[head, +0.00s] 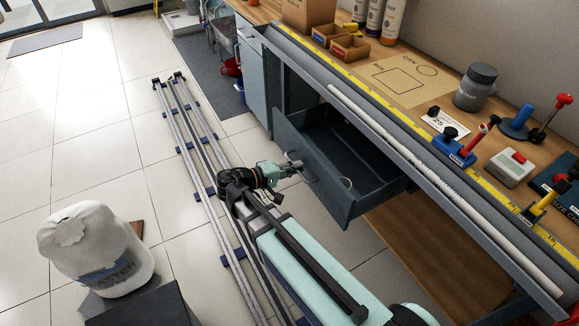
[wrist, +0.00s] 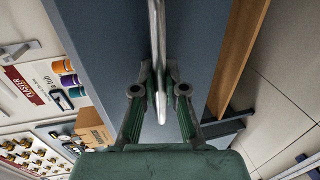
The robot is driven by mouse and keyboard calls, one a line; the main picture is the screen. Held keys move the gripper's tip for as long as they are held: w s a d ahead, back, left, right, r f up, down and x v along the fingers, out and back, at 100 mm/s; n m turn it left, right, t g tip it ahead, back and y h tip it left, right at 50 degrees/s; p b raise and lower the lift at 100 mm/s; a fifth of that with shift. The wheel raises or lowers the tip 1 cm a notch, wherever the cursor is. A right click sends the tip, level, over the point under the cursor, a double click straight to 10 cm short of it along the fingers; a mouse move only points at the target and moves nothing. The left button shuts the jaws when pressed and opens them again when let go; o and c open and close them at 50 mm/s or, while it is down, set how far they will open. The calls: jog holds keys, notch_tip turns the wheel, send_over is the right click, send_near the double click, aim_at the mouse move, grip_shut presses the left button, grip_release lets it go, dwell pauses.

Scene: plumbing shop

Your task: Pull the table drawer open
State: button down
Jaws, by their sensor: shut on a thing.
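The table drawer (head: 338,205) is dark blue-grey and stands well out from under the workbench in the head view. The blue-grey drawer front (wrist: 100,30) lies just beyond the fingers.
The workbench top (head: 400,85) carries a yellow ruler strip, wooden boxes, bottles, a grey jar (head: 476,88) and several tools. A long pale pipe (head: 430,175) lies along its front edge. A white bag (head: 95,248) stands at lower left. Floor rails (head: 190,145) run beside the bench.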

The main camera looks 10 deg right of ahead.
jog(key=shift+a, duration=0.1)
jog(key=c, duration=1.2)
grip_release()
jog(key=v, duration=1.2)
